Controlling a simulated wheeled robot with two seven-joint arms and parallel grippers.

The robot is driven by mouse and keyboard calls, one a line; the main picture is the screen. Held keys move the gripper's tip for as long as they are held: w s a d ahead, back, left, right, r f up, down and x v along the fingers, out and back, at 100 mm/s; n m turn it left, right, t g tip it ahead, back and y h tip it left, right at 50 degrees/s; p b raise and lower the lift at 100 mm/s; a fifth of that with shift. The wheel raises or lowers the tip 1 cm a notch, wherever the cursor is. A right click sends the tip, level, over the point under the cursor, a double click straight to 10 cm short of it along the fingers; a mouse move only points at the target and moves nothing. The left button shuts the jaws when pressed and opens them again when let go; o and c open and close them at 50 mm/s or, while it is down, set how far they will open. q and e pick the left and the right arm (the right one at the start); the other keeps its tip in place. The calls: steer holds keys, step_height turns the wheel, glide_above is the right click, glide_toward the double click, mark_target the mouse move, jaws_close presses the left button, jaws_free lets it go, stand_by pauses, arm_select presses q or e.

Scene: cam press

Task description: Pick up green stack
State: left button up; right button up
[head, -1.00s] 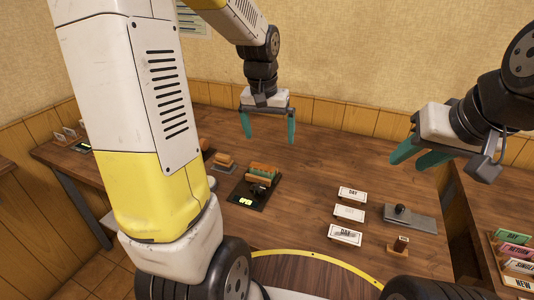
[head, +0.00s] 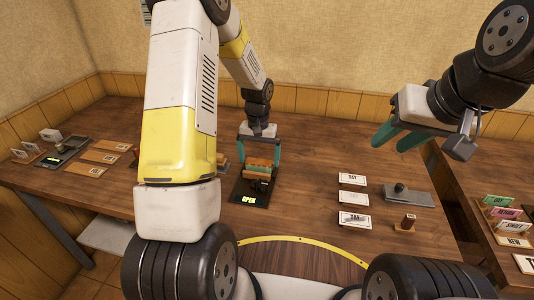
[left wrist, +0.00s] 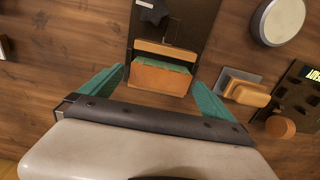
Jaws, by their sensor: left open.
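The green stack (left wrist: 176,66) sits between the orange-brown wooden walls of a holder (left wrist: 160,80), and only a strip of it shows in the left wrist view. In the head view the stack (head: 262,161) and holder are on a black press board (head: 245,205) with a lit OPEN display. My left gripper (head: 260,153) is open and pointing down, with one teal finger on each side of the holder. My right gripper (head: 392,140) is open and empty, above the table's right side.
White DAY cards (head: 353,179) lie in a column right of the board. Colored card racks (head: 505,222) stand far right. A round grey-white disc (left wrist: 278,22) shows in the wrist view.

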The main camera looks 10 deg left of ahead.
arm_select(q)
steer(key=shift+f, duration=0.8)
steer(key=c, duration=1.4)
